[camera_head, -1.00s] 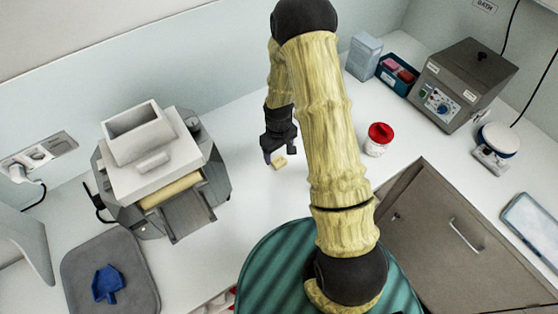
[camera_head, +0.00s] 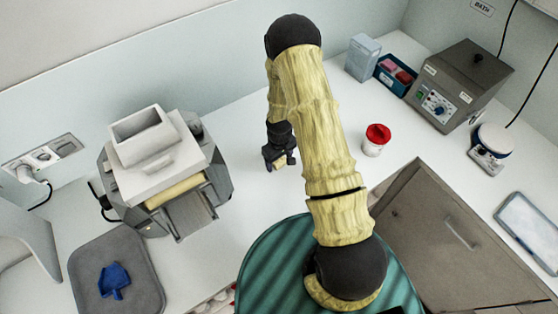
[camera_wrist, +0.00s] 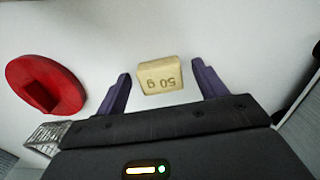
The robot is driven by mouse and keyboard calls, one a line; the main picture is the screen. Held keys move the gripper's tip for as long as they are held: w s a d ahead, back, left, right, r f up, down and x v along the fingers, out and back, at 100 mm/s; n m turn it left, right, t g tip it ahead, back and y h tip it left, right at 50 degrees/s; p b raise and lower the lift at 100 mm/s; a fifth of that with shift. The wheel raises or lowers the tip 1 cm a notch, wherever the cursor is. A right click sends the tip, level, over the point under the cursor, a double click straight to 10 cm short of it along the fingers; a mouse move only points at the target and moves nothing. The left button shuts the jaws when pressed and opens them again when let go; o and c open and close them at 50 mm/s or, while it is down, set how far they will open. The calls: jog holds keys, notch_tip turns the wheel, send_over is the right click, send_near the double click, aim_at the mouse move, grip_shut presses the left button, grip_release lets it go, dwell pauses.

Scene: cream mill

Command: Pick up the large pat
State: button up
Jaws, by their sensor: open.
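The pat is a pale cream block (camera_wrist: 160,76) marked "50 g", its lettering upside down in the wrist view. It is the only pat I can make out. It lies on the white worktop between the two purple fingers of my gripper (camera_wrist: 160,70), with gaps on both sides. My gripper is open. In the head view my gripper (camera_head: 279,163) is low over the worktop and partly hides the pat. Whether the fingers reach down to the pat's height is hard to tell.
A grey machine (camera_head: 165,165) stands to the left. A grey mat with a blue scoop (camera_head: 113,280) lies front left. A dark grey box unit (camera_head: 459,85) stands back right.

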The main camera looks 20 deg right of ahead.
jog(key=shift+c, duration=0.2)
jog(key=c, duration=1)
jog(key=shift+r, duration=0.15)
jog(key=shift+c, duration=0.2)
notch_tip(320, 180, up, 10)
jog(key=b, duration=0.3)
